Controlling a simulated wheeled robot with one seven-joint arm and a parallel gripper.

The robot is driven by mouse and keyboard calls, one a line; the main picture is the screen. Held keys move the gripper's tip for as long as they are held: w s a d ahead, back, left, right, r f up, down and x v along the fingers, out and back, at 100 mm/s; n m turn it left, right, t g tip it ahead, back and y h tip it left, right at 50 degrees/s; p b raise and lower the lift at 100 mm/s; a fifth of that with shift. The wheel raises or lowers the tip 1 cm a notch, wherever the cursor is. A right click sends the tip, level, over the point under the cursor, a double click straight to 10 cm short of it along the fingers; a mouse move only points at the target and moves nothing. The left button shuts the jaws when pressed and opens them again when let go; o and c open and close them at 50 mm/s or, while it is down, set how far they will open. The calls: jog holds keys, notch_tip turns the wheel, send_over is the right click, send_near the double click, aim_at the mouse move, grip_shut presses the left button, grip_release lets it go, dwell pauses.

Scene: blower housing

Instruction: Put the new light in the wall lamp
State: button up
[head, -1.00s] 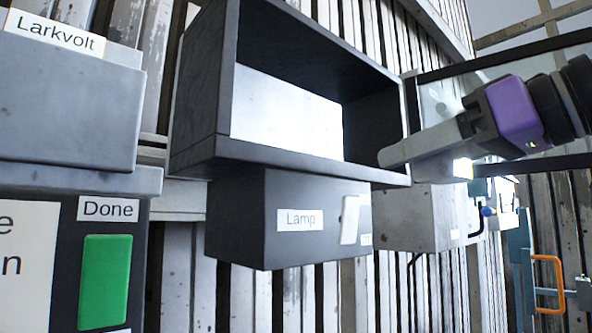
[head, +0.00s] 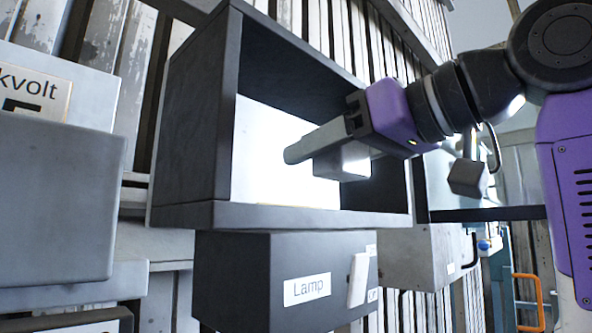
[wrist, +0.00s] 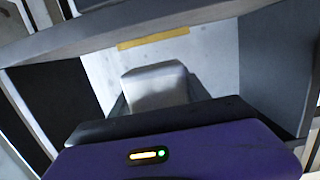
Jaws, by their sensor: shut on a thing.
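The wall lamp is a dark open box (head: 190,130) on the slatted wall, with a bright white panel (head: 262,150) at its back. It also shows in the wrist view (wrist: 270,60), with a yellow strip on the pale panel. My gripper (head: 312,156) is shut on a pale block (head: 345,162), which I take to be the new light. It holds the block within the box opening as seen in the head view. The block also shows in the wrist view (wrist: 156,85). Whether it touches the back panel cannot be told. The far finger is mostly hidden.
Below is a dark box labelled "Lamp" (head: 235,275) with a white switch (head: 357,280). A glass panel with a dark frame (head: 480,213) stands at the right, partly behind my arm. A grey box (head: 50,195) juts out at the left.

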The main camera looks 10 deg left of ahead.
jog(key=x, duration=0.1)
jog(key=p+x, duration=0.1)
jog(key=x, duration=0.2)
jog(key=shift+w+a+r, duration=0.25)
jog(key=shift+a+r, duration=0.05)
jog(key=shift+r, duration=0.05)
jog(key=shift+f+p, duration=0.75)
jog(key=shift+f, duration=1.05)
jog(key=shift+f, duration=0.15)
jog(key=o, duration=1.4)
jog(key=shift+o, duration=0.2)
